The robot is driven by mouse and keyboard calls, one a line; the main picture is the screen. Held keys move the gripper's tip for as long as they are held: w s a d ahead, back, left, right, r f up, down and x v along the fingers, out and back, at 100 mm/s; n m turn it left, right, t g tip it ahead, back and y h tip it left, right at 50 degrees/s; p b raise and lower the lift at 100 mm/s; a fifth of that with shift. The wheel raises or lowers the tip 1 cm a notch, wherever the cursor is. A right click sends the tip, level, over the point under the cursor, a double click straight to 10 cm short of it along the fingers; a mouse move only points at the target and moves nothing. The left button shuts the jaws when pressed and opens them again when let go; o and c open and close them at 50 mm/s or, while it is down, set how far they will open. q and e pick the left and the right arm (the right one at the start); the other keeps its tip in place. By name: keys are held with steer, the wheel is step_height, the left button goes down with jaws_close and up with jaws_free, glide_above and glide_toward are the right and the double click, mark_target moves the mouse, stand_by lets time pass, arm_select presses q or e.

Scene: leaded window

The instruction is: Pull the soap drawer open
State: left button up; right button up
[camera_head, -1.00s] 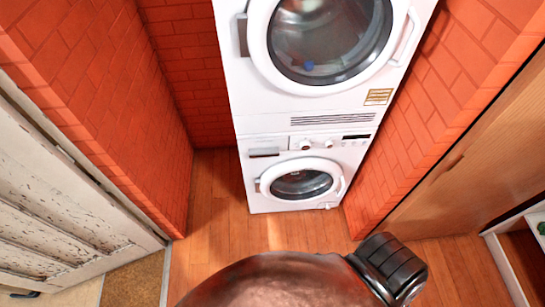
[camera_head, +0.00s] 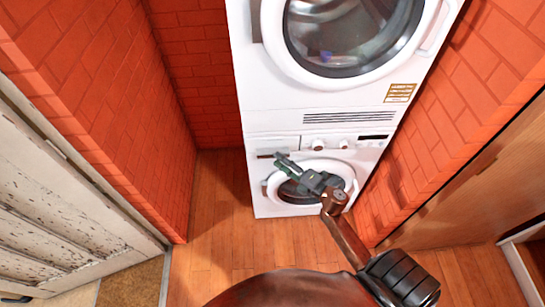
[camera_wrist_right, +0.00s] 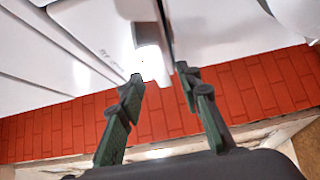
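The soap drawer (camera_head: 267,144) is at the upper left of the lower white washing machine (camera_head: 266,203), left of its knobs. Its front looks flush with the machine in the head view. My right gripper (camera_head: 279,160) is right at the drawer's lower edge in that view. In the right wrist view the two fingers of the right gripper (camera_wrist_right: 159,74) stand apart. White machine surfaces and a bright white edge lie just beyond the tips. I cannot tell whether a finger touches the drawer. My left gripper is not in view.
A second white machine (camera_head: 318,102) is stacked on top. Red brick walls (camera_head: 130,110) stand close on both sides. A worn white door (camera_head: 60,210) is at the left, a wooden door (camera_head: 470,190) at the right. The wooden floor (camera_head: 225,225) in front is clear.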

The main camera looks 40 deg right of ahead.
mark_target(265, 147)
steer(key=shift+x, duration=2)
steer(key=shift+c, duration=0.4)
steer(key=shift+f, duration=0.1)
jaws_close()
steer(key=shift+s, duration=0.1)
steer(key=shift+f, duration=0.1)
